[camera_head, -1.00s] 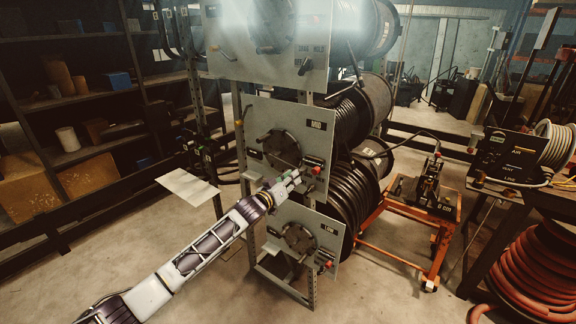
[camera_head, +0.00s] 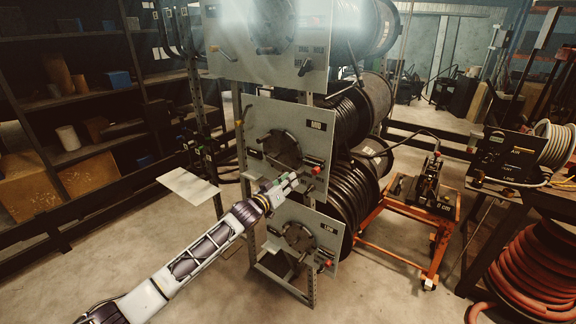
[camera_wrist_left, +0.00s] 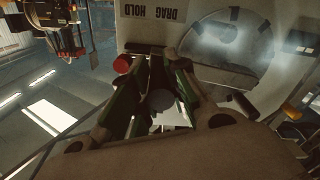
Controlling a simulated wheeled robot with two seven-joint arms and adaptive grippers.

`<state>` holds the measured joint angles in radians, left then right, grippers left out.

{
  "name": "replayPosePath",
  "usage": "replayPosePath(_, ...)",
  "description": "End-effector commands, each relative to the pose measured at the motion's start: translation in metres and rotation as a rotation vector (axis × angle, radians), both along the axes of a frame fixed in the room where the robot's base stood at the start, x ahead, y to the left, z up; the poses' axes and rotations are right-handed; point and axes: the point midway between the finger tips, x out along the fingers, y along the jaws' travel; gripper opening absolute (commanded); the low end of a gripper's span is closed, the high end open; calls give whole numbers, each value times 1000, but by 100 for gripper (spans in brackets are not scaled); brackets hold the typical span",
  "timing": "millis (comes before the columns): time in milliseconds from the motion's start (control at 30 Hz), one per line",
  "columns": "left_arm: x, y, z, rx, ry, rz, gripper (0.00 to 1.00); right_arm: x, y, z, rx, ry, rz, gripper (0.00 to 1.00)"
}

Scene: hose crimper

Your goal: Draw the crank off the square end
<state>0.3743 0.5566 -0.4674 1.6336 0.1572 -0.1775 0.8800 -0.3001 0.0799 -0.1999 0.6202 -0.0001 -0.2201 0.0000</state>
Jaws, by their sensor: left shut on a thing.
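The middle reel's grey plate (camera_head: 260,118) carries a dark round hub (camera_head: 283,146). My left gripper (camera_head: 290,181) is at the plate's lower edge, below the hub. In the left wrist view its fingers (camera_wrist_left: 160,88) are closed around a grey round-ended piece (camera_wrist_left: 161,101), which looks like the crank's handle. The rest of the crank is mostly hidden by the fingers, and the square end cannot be made out. A red knob (camera_wrist_left: 122,64) is beside the fingers, apart from them. My right gripper is not in view.
The upper plate (camera_head: 300,75) and lower plate (camera_head: 325,228) stand above and below. An orange cart (camera_head: 432,240) with a machine is to the right. Shelves (camera_head: 60,160) are at left. A pale flat panel (camera_head: 188,187) juts out left of the stand. Floor is clear in front.

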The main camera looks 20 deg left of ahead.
Motion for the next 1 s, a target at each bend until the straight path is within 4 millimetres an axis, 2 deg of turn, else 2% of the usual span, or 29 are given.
replayPosePath(1000, -9, 3, 3, -1, -5, -1, 0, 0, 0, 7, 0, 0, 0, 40)
